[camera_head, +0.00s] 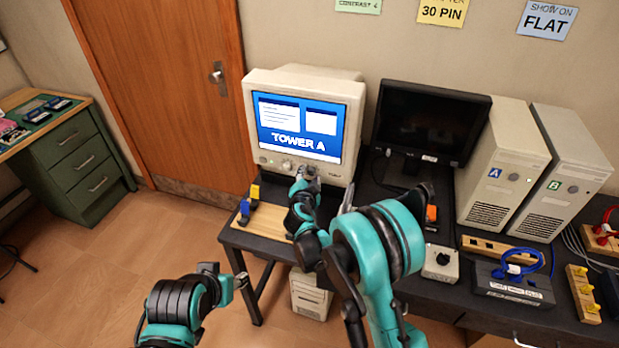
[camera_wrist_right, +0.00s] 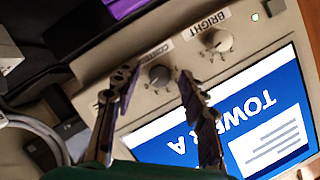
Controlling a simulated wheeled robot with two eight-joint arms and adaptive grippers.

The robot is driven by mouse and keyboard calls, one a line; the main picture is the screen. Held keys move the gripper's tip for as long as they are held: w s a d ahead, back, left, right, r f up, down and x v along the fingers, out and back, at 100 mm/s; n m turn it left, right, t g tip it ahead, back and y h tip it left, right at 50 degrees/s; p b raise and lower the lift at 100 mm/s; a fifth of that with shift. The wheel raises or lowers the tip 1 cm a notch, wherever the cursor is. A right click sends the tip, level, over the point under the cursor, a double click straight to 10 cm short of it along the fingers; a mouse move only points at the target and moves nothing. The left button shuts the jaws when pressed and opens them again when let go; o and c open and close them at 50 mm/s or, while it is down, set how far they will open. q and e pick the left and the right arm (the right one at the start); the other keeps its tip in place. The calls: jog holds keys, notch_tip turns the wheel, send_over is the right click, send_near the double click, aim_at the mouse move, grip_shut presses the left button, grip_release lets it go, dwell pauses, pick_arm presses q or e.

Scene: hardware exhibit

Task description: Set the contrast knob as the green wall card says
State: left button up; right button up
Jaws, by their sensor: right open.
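The green wall card (camera_head: 358,5) is at the top edge of the head view, cut off; it reads CONTRAST and a digit that looks like 4. The contrast knob (camera_wrist_right: 159,76) is a dark round dial on the beige monitor's front, under its CONTRAST label (camera_wrist_right: 149,55) in the right wrist view. My right gripper (camera_wrist_right: 158,78) is open, one finger on each side of the contrast knob in that view; I cannot tell if either touches it. In the head view my right gripper (camera_head: 306,178) covers the knob area. My left gripper (camera_head: 241,281) is small and unclear at lower left.
The beige monitor (camera_head: 252,110) shows TOWER A. The pale BRIGHT knob (camera_wrist_right: 218,40) sits beside the contrast knob. A wooden board with blue and yellow pieces (camera_head: 264,224) lies left of my right arm. A black monitor (camera_head: 430,120) and towers A (camera_head: 505,150) and B (camera_head: 570,160) stand right.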

grip_shut()
jog(key=shift+n, duration=0.3)
jog(key=shift+a+r+n+g+h, duration=0.15)
jog(key=shift+n+g+h, duration=0.35)
jog(key=shift+n+h, duration=0.5)
jog(key=shift+w+a+n+h+b, duration=0.1)
jog(key=shift+n+h+b, duration=0.45)
jog(key=shift+n, duration=0.95)
